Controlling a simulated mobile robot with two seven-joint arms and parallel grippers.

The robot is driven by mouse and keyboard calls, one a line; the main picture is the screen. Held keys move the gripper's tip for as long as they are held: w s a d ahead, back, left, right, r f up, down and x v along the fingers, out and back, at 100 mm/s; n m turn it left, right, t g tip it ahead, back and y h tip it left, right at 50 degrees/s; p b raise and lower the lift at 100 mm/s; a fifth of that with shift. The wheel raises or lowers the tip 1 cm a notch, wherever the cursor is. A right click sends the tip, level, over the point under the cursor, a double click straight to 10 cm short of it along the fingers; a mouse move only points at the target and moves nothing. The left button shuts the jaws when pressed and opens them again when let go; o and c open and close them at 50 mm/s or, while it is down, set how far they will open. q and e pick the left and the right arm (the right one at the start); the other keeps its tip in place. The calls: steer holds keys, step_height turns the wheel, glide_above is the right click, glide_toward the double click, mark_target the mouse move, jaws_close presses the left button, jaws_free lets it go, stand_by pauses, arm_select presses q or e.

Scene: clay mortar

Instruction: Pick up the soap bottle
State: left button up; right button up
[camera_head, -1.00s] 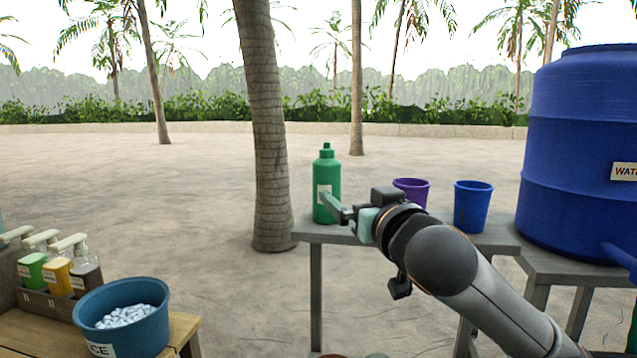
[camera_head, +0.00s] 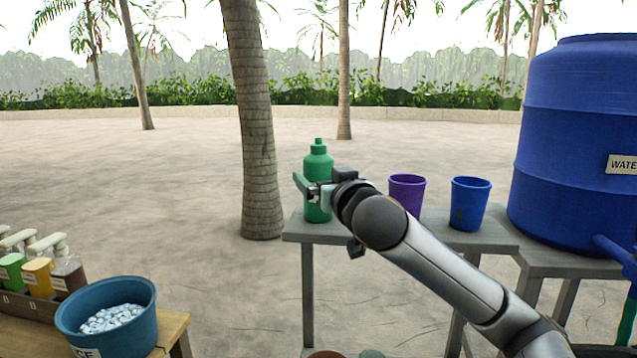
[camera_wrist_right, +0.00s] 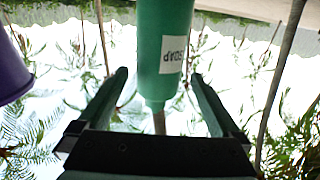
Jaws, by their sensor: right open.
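The green soap bottle (camera_head: 318,163) stands upright at the left end of the grey table (camera_head: 300,236). My right gripper (camera_head: 307,188) is in front of the bottle and covers part of its lower half. In the right wrist view, which looks upside down, the bottle (camera_wrist_right: 162,50) with its white label reaches between the two fingers of my right gripper (camera_wrist_right: 160,85). The fingers are open, with a gap on each side of the bottle. My left gripper is not in view.
A purple cup (camera_head: 406,192) and a blue cup (camera_head: 470,204) stand right of the bottle. A large blue water barrel (camera_head: 560,130) is at the right. A blue ice tub (camera_head: 140,325) and several pump bottles (camera_head: 38,276) sit at the lower left.

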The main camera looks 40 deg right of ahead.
mark_target(318, 171)
steer(key=shift+p+x, duration=0.45)
steer(key=shift+x, duration=1.45)
steer(key=shift+s+r, duration=0.1)
jaws_close()
